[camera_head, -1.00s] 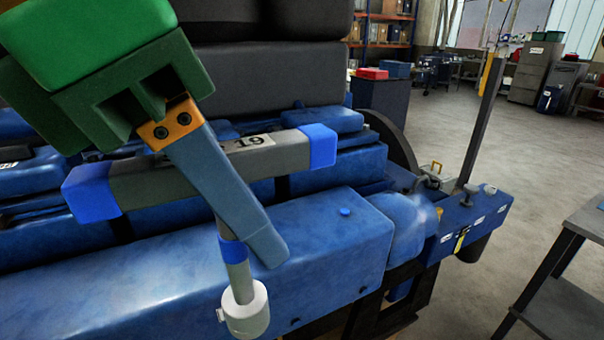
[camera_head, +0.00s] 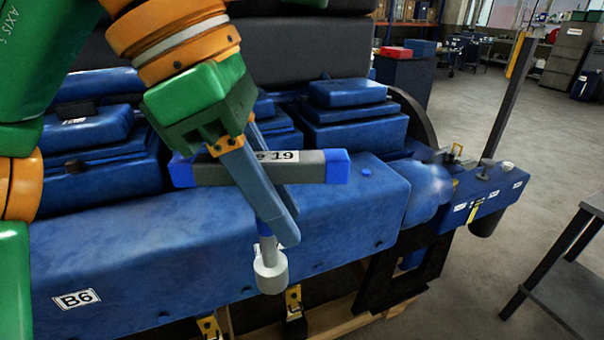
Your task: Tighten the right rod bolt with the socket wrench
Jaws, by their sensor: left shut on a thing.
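The socket wrench (camera_head: 310,168) is a grey T-bar with blue ends and a white label reading 19. Its short shaft points down to a pale grey socket (camera_head: 270,277). My left gripper (camera_head: 280,228), with long blue-grey fingers, is shut on the wrench around the middle of the bar and the shaft. The wrench is in front of the long blue engine casing (camera_head: 140,240), with the bar near level. I cannot tell whether the socket touches anything. No rod bolt can be made out. My right gripper is not in view.
The blue engine rests on a wooden and black frame (camera_head: 390,285), with yellow brackets (camera_head: 293,300) below. A dark upright post (camera_head: 508,95) stands at its right end. A grey table (camera_head: 570,290) is at the lower right. Open floor lies between them.

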